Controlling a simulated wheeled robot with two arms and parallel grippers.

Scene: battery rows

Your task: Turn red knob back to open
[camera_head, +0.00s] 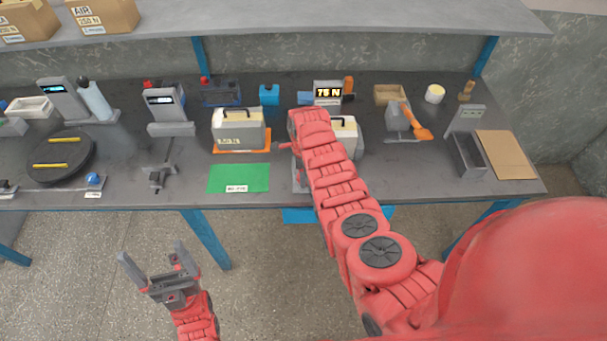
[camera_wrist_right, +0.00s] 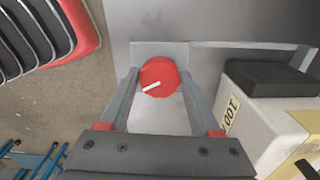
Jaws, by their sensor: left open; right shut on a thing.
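The red knob (camera_wrist_right: 158,77) shows in the right wrist view on a grey plate, with a white pointer line slanting up to the right. My right gripper (camera_wrist_right: 161,80) has one finger on each side of the knob and is shut on it. In the head view my right arm covers most of this spot, so the knob cannot be made out clearly there. My left gripper (camera_head: 153,250) is open and empty, low in front of the table, above the floor.
A pale case with a dark handle (camera_wrist_right: 272,78) stands right of the knob. On the table (camera_head: 330,185) are a green mat (camera_head: 239,178), a grey case (camera_head: 239,131) on an orange base, a 75 N display (camera_head: 328,91) and an orange-handled tool (camera_head: 416,124).

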